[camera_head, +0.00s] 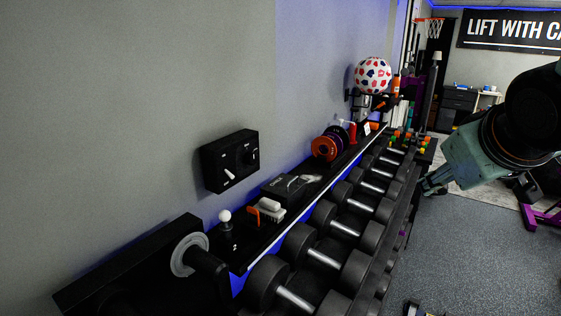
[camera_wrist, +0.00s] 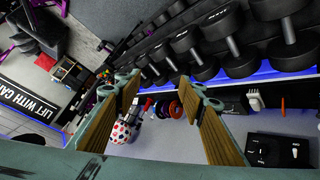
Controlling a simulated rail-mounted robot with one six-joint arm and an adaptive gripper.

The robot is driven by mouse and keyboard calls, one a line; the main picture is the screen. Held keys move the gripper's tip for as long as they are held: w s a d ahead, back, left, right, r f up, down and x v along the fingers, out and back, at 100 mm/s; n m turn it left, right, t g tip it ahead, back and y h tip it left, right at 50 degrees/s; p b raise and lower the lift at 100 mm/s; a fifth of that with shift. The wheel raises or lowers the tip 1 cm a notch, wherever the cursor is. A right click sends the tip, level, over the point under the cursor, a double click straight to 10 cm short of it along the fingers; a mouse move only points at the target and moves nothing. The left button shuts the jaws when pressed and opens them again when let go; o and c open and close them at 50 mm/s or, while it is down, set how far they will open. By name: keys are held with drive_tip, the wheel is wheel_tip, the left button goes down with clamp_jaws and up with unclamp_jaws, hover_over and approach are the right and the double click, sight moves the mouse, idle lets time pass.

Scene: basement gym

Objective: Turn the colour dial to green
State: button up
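A black control box (camera_head: 230,161) is fixed to the grey wall above the shelf. It has a white lever-like pointer (camera_head: 229,174) at its lower left and a dark round knob (camera_head: 250,156) on its right. The box also shows at the lower right of the wrist view (camera_wrist: 279,152), with small white marks on it. No colour markings or dial setting can be made out. My gripper (camera_head: 434,183) is at the right, well away from the box, beyond the dumbbell rack. In the wrist view my gripper (camera_wrist: 163,97) is open, its two wood-coloured fingers wide apart with nothing between them.
A rack of dumbbells (camera_head: 322,257) runs along the wall below the shelf. Open grey floor (camera_head: 470,260) lies right of the rack.

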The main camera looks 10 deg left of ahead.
drive_tip(key=w+a+n+t+y, duration=0.25)
drive_tip(key=w+a, duration=0.45)
drive_tip(key=w, duration=0.4)
drive_tip(key=n+g+y+p, duration=0.3)
drive_tip(key=n+g+y, duration=0.3)
drive_tip(key=n+y, duration=0.65)
approach(254, 161)
drive_tip(key=shift+s+d+f+m+y, duration=0.25)
drive_tip(key=shift+d+m+y, duration=0.15)
drive_tip(key=shift+d, duration=0.4)
drive_tip(key=shift+s+d+f+m+y, duration=0.15)
drive_tip(key=shift+d+f+m+y, duration=0.2)
drive_tip(key=shift+d+m, duration=0.35)
drive_tip(key=shift+s+d+f+m+y, duration=0.2)
drive_tip(key=shift+d+m+y, duration=0.15)
drive_tip(key=shift+d, duration=0.6)
drive_tip(key=shift+a, duration=0.15)
drive_tip(key=shift+x, duration=6.8)
drive_tip(key=shift+w, duration=0.1)
drive_tip(key=shift+c, duration=0.2)
